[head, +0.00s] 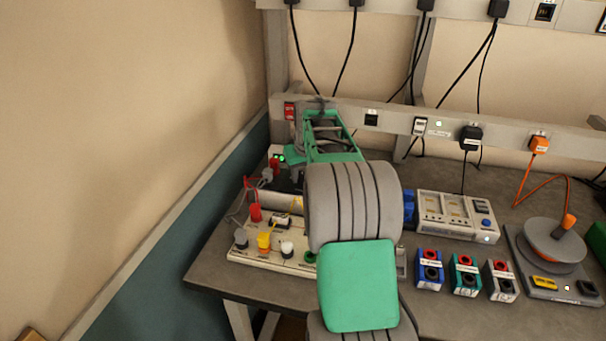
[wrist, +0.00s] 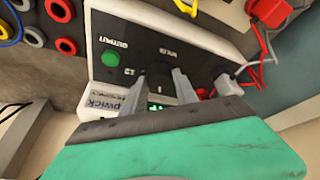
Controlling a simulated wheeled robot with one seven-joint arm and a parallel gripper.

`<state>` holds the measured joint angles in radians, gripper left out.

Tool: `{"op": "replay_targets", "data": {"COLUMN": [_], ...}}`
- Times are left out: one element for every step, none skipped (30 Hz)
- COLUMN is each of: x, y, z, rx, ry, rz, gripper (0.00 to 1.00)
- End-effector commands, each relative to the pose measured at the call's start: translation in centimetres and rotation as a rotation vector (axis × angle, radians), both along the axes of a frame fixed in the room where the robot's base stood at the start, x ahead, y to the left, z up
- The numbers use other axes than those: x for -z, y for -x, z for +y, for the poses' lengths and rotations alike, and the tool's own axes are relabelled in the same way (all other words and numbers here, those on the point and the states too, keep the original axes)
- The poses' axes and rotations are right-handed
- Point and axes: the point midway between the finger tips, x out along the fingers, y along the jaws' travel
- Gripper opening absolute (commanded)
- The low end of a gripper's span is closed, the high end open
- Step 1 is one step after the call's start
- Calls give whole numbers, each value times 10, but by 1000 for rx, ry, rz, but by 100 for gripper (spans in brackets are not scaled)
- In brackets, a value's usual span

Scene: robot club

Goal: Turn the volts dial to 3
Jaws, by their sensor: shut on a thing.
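The power supply (wrist: 118,22) shows in the wrist view as a pale box with a dark front panel, tilted in the picture. Its volts dial (wrist: 158,72) is a black knob, mostly hidden between my fingers. My gripper (wrist: 161,80) is shut on the dial, with one grey finger on each side. The dial's pointer and scale numbers are too hidden to read. A small green display (wrist: 155,106) is partly covered by my gripper. In the head view my arm hides most of the power supply.
A green output button (wrist: 110,58) sits left of the dial. Red and grey plugs (wrist: 228,84) with leads are close on the right.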

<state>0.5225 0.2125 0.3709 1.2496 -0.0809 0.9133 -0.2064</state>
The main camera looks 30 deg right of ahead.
Motion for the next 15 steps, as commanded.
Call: {"op": "replay_targets", "data": {"x": [0,0,0,0,0,0,0,0,0,0,0,0,0,-1,-1], "y": [0,0,0,0,0,0,0,0,0,0,0,0,0,0,0], "z": [0,0,0,0,0,0,0,0,0,0,0,0,0,0,0], "rx": [0,0,0,0,0,0,0,0,0,0,0,-1,-2,-3,-8], "ry": [0,0,0,0,0,0,0,0,0,0,0,0,1,0,0], "rz": [0,0,0,0,0,0,0,0,0,0,0,0,-1,-1,-1], "gripper": [19,16,13,10,8,5,2,0,0,0,0,0,0,0,0]}}
